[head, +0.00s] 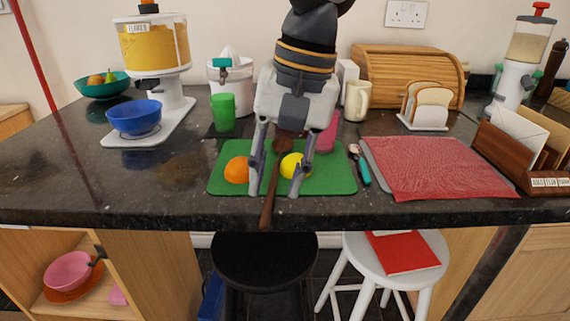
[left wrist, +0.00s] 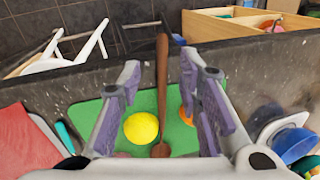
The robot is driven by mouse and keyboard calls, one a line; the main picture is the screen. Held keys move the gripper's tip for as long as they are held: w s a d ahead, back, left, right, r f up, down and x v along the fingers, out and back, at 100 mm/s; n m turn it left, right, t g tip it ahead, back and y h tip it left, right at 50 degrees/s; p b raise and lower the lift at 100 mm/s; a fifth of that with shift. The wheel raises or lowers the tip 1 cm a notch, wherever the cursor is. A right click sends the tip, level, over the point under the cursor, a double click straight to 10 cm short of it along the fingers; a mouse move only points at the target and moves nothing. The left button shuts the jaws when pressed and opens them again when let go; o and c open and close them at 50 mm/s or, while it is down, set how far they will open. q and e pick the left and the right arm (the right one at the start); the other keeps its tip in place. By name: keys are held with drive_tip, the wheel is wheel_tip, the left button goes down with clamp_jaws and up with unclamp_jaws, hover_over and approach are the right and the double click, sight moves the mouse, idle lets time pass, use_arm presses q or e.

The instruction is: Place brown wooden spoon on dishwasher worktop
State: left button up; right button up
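The brown wooden spoon (head: 270,200) points its handle toward me, past the front edge of the dark granite worktop (head: 150,190). Its bowl is over the green board (head: 335,184); I cannot tell whether it touches the board. My left gripper (head: 274,190) comes down over the board with its fingers spread on either side of the spoon. In the left wrist view the spoon (left wrist: 162,90) runs between the two open fingers, with gaps on both sides. No dishwasher is clearly recognisable. My right gripper is not in view.
An orange (head: 236,170) and a lemon (head: 293,165) lie on the board close to the fingers. A red cloth (head: 430,168) lies to the right. A green cup (head: 222,112) and a blue bowl (head: 134,117) stand left. The front left worktop is clear.

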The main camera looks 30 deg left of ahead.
sight(266, 218)
use_arm(q)
drive_tip(key=x, duration=0.4)
drive_tip(key=shift+s+f+b, duration=0.3)
drive_tip(key=shift+s+b, duration=0.05)
drive_tip(key=shift+a+f, duration=0.1)
drive_tip(key=shift+f, duration=0.25)
drive_tip(key=shift+f+p, duration=0.25)
drive_tip(key=shift+p, duration=0.05)
clamp_jaws()
